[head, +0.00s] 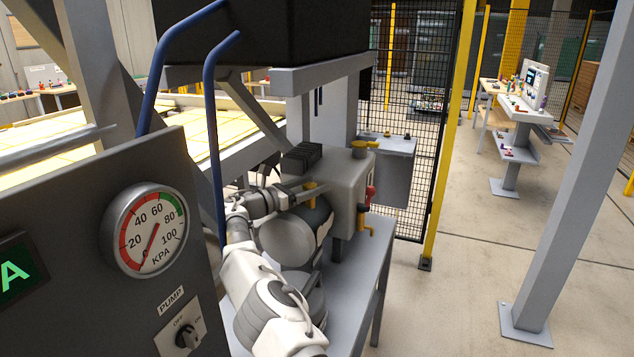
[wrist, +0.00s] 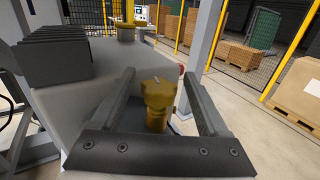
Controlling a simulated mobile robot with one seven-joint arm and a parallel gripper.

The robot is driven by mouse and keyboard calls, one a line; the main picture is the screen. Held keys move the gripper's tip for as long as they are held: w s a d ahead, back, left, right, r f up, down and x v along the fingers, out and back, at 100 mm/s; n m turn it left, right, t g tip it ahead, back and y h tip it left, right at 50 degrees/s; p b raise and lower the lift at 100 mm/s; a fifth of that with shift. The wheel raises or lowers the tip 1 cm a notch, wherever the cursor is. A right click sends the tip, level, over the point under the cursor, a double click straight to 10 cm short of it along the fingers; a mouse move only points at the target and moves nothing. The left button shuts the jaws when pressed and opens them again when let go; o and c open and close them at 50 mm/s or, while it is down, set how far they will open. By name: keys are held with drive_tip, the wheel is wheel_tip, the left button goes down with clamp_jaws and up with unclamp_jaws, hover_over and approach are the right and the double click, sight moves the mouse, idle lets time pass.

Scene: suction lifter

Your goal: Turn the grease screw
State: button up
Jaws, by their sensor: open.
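The grease screw appears to be the yellow knurled piece (wrist: 157,98) in the wrist view, upright with a slotted-looking top, beside the grey pump housing (wrist: 82,103). In the head view a small yellow piece (head: 310,191) by my fingers looks like the same screw, partly hidden. My gripper (wrist: 158,76) is open, with one finger on each side of the screw. Gaps show between the screw and both fingers. The screw's lower end is partly hidden by the gripper's dark front edge. In the head view my gripper (head: 299,187) is at the near side of the housing.
A yellow cap (head: 363,150) tops the housing; a yellow tap (head: 365,229) and red part (head: 370,193) are on its right side. Black fins (head: 302,157) stand close by. A panel with a gauge (head: 147,230) near 0 and a pump switch (head: 187,336) is front left.

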sight(313, 185)
wheel_tip(313, 185, up, 4)
drive_tip(key=shift+f, duration=0.1)
drive_tip(key=shift+s+d+r, duration=0.1)
drive_tip(key=shift+d+r, duration=0.05)
drive_tip(key=shift+r, duration=0.05)
drive_tip(key=s+d+r+b, duration=0.1)
drive_tip(key=s+d+r, duration=0.2)
drive_tip(key=d+r, duration=0.3)
drive_tip(key=d, duration=0.4)
drive_tip(key=shift+s+d+r+b, duration=0.35)
drive_tip(key=shift+s+r, duration=0.05)
